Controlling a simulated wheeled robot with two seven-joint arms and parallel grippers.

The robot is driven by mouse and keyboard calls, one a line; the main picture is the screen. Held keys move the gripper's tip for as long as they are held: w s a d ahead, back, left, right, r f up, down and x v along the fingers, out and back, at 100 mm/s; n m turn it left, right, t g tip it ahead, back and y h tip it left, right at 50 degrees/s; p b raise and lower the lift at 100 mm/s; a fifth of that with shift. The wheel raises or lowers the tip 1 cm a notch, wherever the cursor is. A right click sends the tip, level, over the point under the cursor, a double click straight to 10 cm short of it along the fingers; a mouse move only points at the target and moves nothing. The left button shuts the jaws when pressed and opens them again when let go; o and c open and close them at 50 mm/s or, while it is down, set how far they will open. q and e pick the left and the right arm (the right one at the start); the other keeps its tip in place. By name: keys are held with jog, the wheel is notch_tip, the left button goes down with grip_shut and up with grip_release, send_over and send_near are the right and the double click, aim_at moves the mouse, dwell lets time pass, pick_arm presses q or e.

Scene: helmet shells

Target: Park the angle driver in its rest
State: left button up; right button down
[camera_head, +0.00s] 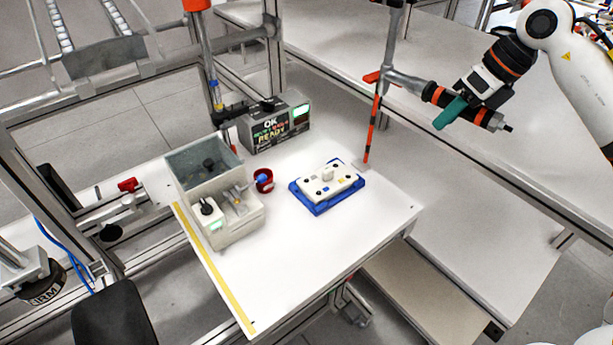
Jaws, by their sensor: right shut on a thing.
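The angle driver (432,94) is a long tool with a grey neck, an orange-and-black body and a dark tip at its right end. It is in the upper right, roughly level, above the work surface. My right gripper (452,112) comes in from the right and is shut around the driver's body, with a teal finger showing. The driver's grey left end meets or overlaps an upright grey post (394,38) with an orange clip-like part; I cannot tell if they touch. I cannot clearly make out which part is the rest. My left gripper is not in view.
A red-and-black striped rod (372,130) stands below the post. A white plate in a blue tray (318,208), a small red cup (263,181), a grey bin unit (236,222) and an OK/READY display box (275,129) stand on the table. Its front right is clear.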

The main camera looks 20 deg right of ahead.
jog(key=shift+c, duration=1)
grip_release()
jog(key=shift+p+v, duration=3.55)
jog(key=shift+v, duration=2)
jog(key=shift+s, duration=0.1)
